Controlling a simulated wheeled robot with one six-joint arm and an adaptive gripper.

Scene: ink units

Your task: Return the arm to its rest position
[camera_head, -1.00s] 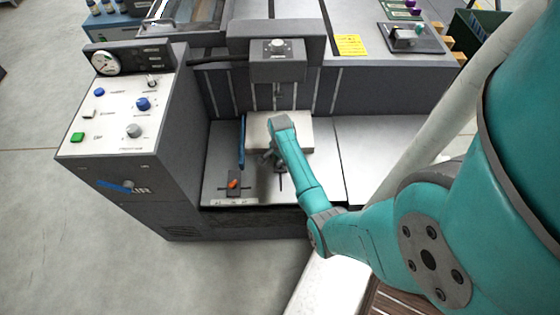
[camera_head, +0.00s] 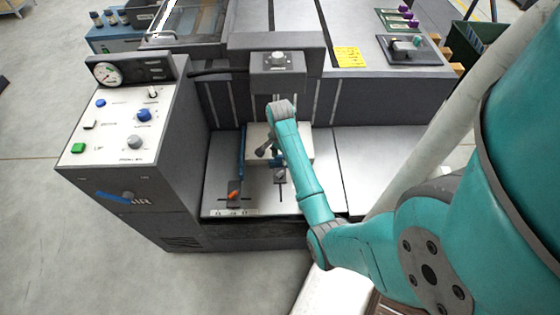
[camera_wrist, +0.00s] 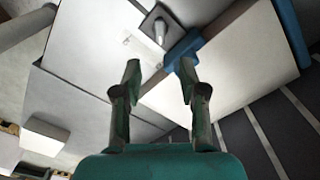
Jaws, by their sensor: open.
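My teal arm (camera_head: 301,165) reaches from the right over the grey machine's metal bed. My gripper (camera_head: 266,152) hangs at the arm's end, in front of the pale block (camera_head: 303,142) on the bed. In the wrist view my gripper (camera_wrist: 160,70) has its two fingers spread apart with nothing held between them. Beyond the fingers are a blue bar (camera_wrist: 185,48), the white block (camera_wrist: 245,58) and a metal knob on a dark plate (camera_wrist: 160,28). My arm hides part of the block in the head view.
A dark head with a dial (camera_head: 278,60) overhangs the bed close behind my wrist. The control panel (camera_head: 118,125) stands at the left. An orange-tipped lever (camera_head: 234,193) and a dark slotted plate (camera_head: 281,178) lie at the bed's front. The bed's right side (camera_head: 375,160) is clear.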

